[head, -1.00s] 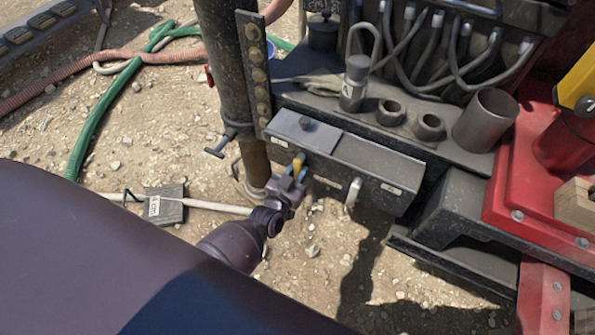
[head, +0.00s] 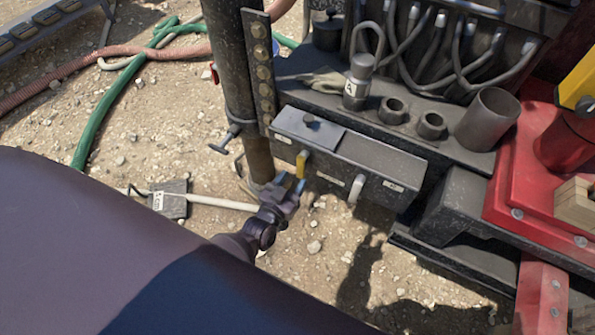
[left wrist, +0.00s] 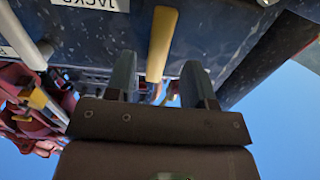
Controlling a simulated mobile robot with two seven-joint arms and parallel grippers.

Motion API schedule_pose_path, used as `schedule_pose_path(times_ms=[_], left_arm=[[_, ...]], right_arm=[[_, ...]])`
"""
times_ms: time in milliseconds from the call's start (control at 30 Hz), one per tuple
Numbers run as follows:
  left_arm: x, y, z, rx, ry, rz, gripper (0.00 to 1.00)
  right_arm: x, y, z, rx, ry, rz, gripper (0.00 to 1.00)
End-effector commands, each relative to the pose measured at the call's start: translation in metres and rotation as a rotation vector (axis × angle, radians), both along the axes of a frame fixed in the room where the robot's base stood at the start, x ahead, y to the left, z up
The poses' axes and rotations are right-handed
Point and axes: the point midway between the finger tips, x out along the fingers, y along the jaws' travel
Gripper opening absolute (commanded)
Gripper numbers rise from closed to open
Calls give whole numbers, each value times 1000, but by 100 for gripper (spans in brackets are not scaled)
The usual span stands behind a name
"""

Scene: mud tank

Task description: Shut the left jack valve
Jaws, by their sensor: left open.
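A dark box with a grey lid (head: 310,130) carries two levers on its front face. The yellow lever (head: 302,163), at the left, points downward. The white lever (head: 355,188) hangs further right. My left gripper (head: 289,184) is open and empty, just below and in front of the yellow lever. In the left wrist view the yellow lever (left wrist: 162,42) shows between the two open fingers (left wrist: 158,80), with no finger seen pressing on it. The white lever (left wrist: 22,40) is at the left there, and a label reading JACKS (left wrist: 98,4) is at the top edge. My right gripper is out of view.
A dark upright pipe (head: 232,70) with a T-handle (head: 224,139) stands left of the box. Hoses and pipe stubs (head: 431,124) sit behind it. A red platform (head: 508,195) is at the right. Open gravel lies below the box.

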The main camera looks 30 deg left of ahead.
Motion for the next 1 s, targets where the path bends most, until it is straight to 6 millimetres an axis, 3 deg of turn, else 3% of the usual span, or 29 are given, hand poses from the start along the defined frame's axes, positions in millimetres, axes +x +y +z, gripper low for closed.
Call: schedule_pose_path(times_ms=[200,400,1000], left_arm=[[-36,1,1,1,0,0,49],[-55,2,0,1,0,0,49],[-59,2,0,1,1,0,49]], right_arm=[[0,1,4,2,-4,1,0],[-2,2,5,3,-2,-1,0],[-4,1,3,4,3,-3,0]])
